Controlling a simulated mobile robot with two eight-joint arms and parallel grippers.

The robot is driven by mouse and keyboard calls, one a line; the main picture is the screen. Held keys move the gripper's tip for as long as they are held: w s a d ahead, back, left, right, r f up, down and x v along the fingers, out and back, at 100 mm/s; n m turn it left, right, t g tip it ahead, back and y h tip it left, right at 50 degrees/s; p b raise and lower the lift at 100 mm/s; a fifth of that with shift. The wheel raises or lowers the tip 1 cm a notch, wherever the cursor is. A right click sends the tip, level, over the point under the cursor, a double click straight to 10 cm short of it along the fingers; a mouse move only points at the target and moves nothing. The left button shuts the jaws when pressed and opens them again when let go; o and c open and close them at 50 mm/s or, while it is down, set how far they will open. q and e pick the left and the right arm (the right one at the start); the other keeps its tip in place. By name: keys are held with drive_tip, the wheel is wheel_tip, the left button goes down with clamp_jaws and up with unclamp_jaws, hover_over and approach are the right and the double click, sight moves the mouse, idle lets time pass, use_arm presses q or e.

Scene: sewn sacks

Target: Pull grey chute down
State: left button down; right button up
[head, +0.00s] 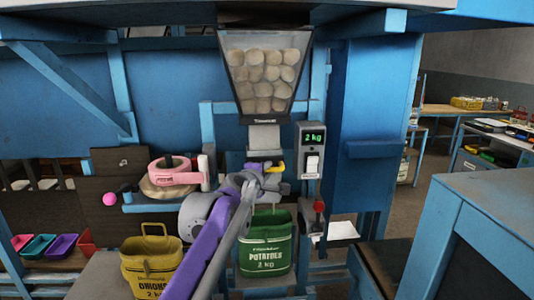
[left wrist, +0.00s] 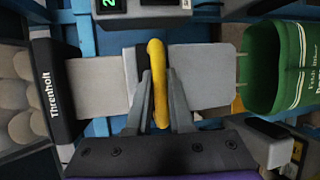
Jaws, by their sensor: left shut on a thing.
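The grey chute (head: 263,137) hangs under a clear hopper full of potatoes (head: 264,75). It also shows in the left wrist view (left wrist: 98,88), with its lower grey part (left wrist: 208,68) reaching towards the green sack's mouth. My left gripper (head: 262,170) is at the chute's front, shut on the yellow handle (left wrist: 157,75), which stands between its fingers. A bit of yellow shows beside it in the head view (head: 276,167). The green potatoes sack (head: 266,247) hangs open below; my arm covers part of it. My right gripper is not in view.
A scale display (head: 312,138) reading 2 kg is right of the chute. A yellow onions sack (head: 151,264) stands lower left, near coloured trays (head: 38,247). A blue post (head: 375,130) rises at right.

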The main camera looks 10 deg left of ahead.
use_arm(q)
approach(272, 194)
drive_tip(key=x, duration=0.5)
drive_tip(key=shift+w+r, duration=0.1)
drive_tip(key=shift+r, duration=0.1)
drive_tip(key=shift+f, duration=0.25)
drive_tip(key=c, duration=0.8)
unclamp_jaws()
drive_tip(key=shift+r, duration=0.1)
drive_tip(key=shift+s+a, duration=0.1)
drive_tip(key=shift+s, duration=0.3)
drive_tip(key=v, duration=1)
drive_tip(key=shift+p, duration=0.35)
